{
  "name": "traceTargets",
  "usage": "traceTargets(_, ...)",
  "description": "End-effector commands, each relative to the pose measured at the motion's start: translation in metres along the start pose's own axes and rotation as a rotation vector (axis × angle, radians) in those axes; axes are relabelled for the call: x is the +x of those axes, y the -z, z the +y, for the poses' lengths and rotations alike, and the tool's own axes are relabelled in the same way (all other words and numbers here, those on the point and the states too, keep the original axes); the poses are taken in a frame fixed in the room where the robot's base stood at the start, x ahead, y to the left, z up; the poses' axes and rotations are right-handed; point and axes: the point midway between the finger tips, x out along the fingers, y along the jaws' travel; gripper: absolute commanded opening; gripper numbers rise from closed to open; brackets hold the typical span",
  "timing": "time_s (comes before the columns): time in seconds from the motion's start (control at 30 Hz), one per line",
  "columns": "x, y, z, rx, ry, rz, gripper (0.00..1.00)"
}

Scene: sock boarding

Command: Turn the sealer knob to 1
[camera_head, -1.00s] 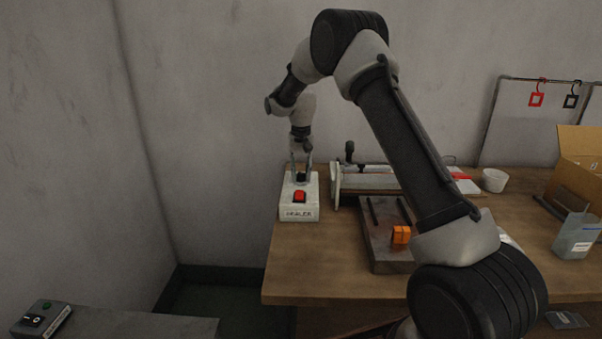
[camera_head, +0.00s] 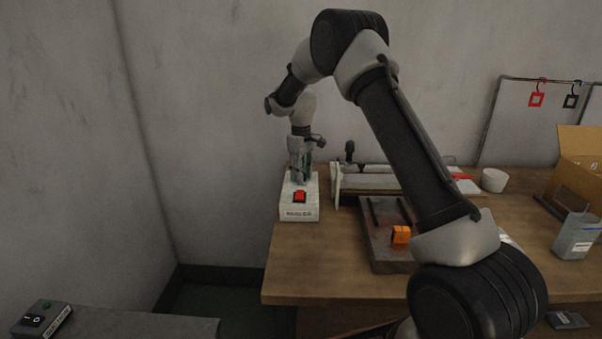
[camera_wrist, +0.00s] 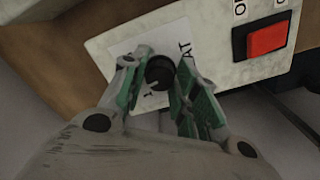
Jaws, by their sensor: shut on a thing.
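The sealer box (camera_head: 299,210) is pale, with a red switch (camera_head: 300,196) on top, and stands at the left end of the wooden bench. In the wrist view its black round knob (camera_wrist: 160,72) sits on a white label, with "AT" legible and other marks partly covered. My gripper (camera_wrist: 158,82) points down at the box with its green-padded fingers on either side of the knob, shut on it. In the head view my gripper (camera_head: 300,178) hides the knob. The wrist view also shows the red switch (camera_wrist: 266,39) to the right of the knob. The knob's exact setting is not readable.
A long pressing device (camera_head: 365,184) stands right of the sealer. A dark plate with an orange block (camera_head: 401,235) lies in front of it. A white cup (camera_head: 493,180), a cardboard box (camera_head: 578,165) and a clear container (camera_head: 577,236) are farther right.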

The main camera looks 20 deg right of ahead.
Motion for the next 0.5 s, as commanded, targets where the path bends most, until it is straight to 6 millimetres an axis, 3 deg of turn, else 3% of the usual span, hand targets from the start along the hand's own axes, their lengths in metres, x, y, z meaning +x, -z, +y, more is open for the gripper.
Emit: traceTargets(0.5,-0.0005,0.0002,0.0002,-0.451,-0.001,0.001,0.06)
